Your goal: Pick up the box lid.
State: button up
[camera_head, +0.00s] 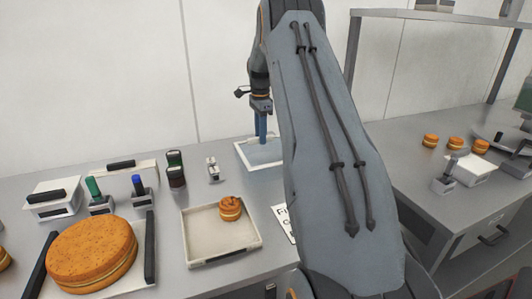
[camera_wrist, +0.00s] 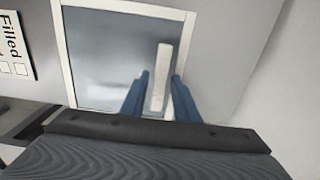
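The box lid appears to be the pale framed panel with a glassy middle (camera_head: 242,154), lying at the back of the left counter, partly hidden by my arm. In the wrist view its white frame (camera_wrist: 68,55) surrounds a grey, see-through-looking middle, with a white bar handle (camera_wrist: 163,62) standing out. My gripper (camera_head: 262,138) points down over the lid. In the wrist view its blue fingers (camera_wrist: 159,80) are open, one on each side of the handle, with a small gap showing on the left. Whether a box lies under the lid cannot be told.
A tray (camera_head: 190,232) with a small filled round (camera_head: 230,208) stands in front. A large orange-brown cake (camera_head: 92,253), stamps and a white box (camera_head: 55,203) are to the left. A "Filled" label (camera_wrist: 12,45) lies beside the lid. The wall is close behind; a shelf (camera_head: 430,14) is at right.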

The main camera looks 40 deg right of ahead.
grip_shut()
jog(key=shift+r, duration=0.1)
